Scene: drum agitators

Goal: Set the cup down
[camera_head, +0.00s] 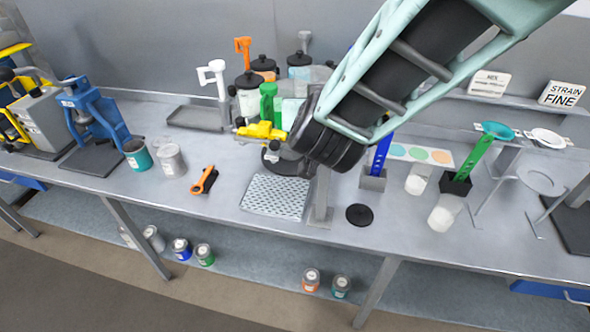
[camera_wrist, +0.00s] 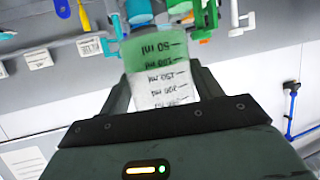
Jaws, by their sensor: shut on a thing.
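A clear graduated cup (camera_wrist: 160,85) sits between my gripper's fingers (camera_wrist: 164,92) in the wrist view, with green liquid at its 50 ml end. Its markings read upside down there. My gripper is shut on its sides. In the head view my arm hides most of the gripper, which is above the middle of the bench (camera_head: 225,180). A pale, greenish patch beside the arm may be part of the cup, but I cannot tell for sure.
A perforated tray (camera_head: 276,196) lies by a grey post (camera_head: 321,198). A black disc (camera_head: 359,214) and clear cups (camera_head: 445,212) are to the right. Black-lidded containers (camera_head: 247,92) stand behind.

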